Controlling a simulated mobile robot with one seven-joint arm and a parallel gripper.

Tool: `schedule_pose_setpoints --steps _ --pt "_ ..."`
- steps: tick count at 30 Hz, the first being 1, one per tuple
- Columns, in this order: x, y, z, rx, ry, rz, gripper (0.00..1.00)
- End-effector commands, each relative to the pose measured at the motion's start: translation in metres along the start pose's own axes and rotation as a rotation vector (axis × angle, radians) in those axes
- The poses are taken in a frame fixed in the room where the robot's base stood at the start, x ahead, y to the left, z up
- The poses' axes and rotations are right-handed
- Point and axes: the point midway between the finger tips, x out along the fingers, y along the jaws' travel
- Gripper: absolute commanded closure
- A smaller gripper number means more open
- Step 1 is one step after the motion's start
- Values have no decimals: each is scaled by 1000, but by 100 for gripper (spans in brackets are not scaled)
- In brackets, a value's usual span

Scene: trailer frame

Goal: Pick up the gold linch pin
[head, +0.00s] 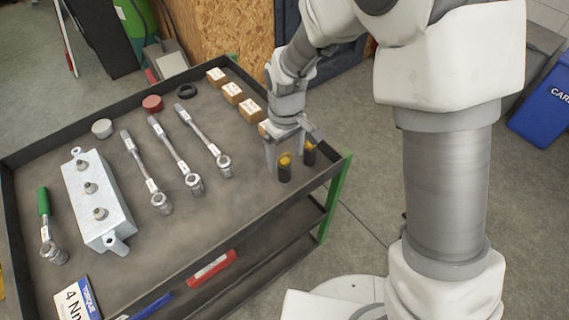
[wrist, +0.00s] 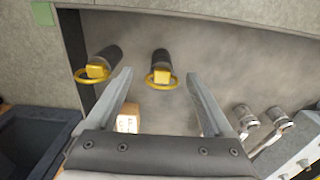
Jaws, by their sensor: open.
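Two dark upright cylinders, each with a gold linch pin and ring on top, stand near the tray's right corner. One gold linch pin (wrist: 161,76) shows in the middle of the wrist view, between my spread fingers but not visibly touched. It appears to be the nearer one in the head view (head: 285,160). The second gold pin (wrist: 96,71) is outside my left finger, closer to the tray edge, and also shows in the head view (head: 309,145). My gripper (wrist: 159,74) is open and empty, pointing down at the cylinders in the head view (head: 293,150).
The tray (head: 190,262) has a raised dark rim. Several small cardboard boxes (head: 232,92) line its back right side. Several ratchet-like tools (head: 174,152) lie left of my gripper, beside a metal block (head: 97,200). Bare tray surface lies in front of the cylinders.

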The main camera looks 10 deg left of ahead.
Motion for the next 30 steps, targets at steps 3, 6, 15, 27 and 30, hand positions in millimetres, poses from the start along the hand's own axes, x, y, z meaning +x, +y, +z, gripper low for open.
schedule_pose_setpoints --steps 3,6,15,27,30 --pt "7 -1 0 0 -2 -1 14" --pt "21 -2 0 -1 -3 -1 14" --pt "54 -3 -2 1 -1 -1 14" --pt "54 -3 -2 1 0 0 46" --pt "54 -3 -2 1 0 0 64"
